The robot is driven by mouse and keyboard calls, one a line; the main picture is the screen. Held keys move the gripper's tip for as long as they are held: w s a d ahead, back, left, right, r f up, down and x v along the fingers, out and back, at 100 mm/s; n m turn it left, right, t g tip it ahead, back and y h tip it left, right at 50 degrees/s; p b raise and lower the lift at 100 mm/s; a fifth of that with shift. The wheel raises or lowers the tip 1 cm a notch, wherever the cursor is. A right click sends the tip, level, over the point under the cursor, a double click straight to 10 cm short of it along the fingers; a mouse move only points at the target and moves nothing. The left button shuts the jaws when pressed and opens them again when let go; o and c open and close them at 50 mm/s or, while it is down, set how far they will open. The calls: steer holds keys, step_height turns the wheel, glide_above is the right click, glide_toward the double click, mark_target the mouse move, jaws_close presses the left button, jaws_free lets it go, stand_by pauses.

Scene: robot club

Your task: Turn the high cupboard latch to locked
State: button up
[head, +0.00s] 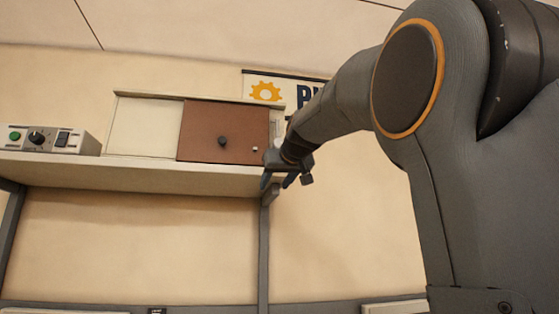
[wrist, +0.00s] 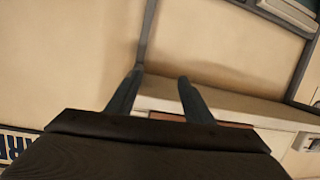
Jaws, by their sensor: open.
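The high cupboard (head: 145,127) stands on a high shelf in the head view, with a pale left panel and a brown door (head: 200,130) on the right. A round dark knob (head: 222,141) sits on the brown door. A small pale fitting (head: 255,149) is near the door's right edge. I cannot tell which of these is the latch, or its setting. My gripper (head: 277,184) is open and empty at the shelf's right end, right of and below the door. In the wrist view my gripper (wrist: 156,88) has its fingers apart before the shelf edge.
The shelf (head: 130,176) runs left from my gripper, with a grey upright (head: 264,250) under its right end. A control box (head: 45,139) with a green button, a dark dial and a switch stands at its left. A gear poster (head: 265,90) hangs behind.

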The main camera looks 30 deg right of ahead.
mark_target(279, 142)
steer(key=s+d+r+t+h, duration=0.1)
steer(key=s+r+t, duration=0.35)
steer(key=r, duration=1.05)
steer(key=shift+g, duration=0.95)
steer(key=p+x, duration=0.2)
steer(key=x, duration=0.4)
steer(key=shift+w+d+f+p, duration=0.15)
steer(key=shift+w+d+p, duration=0.05)
steer(key=shift+p, duration=0.1)
jaws_close()
